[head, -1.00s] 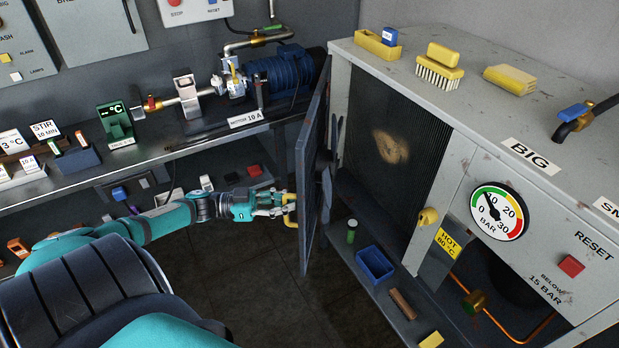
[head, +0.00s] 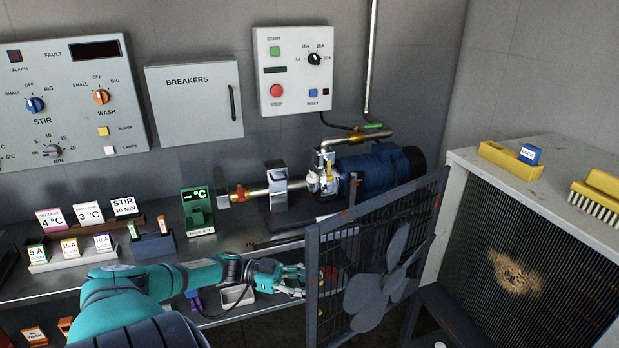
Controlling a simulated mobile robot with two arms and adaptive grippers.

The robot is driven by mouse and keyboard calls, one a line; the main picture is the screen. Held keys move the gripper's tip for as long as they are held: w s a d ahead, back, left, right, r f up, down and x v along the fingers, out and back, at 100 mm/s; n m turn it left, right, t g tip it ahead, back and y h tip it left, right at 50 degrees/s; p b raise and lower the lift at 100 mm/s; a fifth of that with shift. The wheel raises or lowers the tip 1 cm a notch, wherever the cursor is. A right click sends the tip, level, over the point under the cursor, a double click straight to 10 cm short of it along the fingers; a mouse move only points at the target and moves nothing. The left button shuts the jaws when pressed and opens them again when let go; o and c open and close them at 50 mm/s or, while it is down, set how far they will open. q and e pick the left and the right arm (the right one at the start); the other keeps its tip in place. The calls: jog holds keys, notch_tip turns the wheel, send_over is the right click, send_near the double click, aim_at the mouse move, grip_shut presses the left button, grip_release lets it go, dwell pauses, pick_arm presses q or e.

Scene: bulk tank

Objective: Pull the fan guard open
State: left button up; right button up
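The fan guard (head: 318,243) is a dark mesh door with a grey fan (head: 375,292) on its inner face. It stands swung wide of the cabinet (head: 455,195), baring the finned radiator (head: 560,262) with its brown dusty patch. My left gripper (head: 298,280) is at the guard's outer, free edge, on the side away from the radiator. Its fingertips reach the guard's frame and are partly hidden there. The guard's yellow handle is hidden, so I cannot tell whether the fingers hold it. My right gripper is out of view.
A bench (head: 240,251) runs along the wall behind the guard, with a blue motor (head: 378,172), pump pipes and a green temperature display (head: 197,210). A yellow tray (head: 508,161) and a yellow brush (head: 598,195) lie on the cabinet top.

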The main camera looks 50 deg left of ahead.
pick_arm(q)
jog(key=shift+w+d+r, duration=0.2)
jog(key=shift+d, duration=0.25)
jog(key=shift+a+f, duration=0.2)
jog(key=shift+a, duration=0.3)
jog(key=v, duration=1.1)
jog(key=shift+s+r, duration=0.2)
jog(key=shift+s, duration=0.15)
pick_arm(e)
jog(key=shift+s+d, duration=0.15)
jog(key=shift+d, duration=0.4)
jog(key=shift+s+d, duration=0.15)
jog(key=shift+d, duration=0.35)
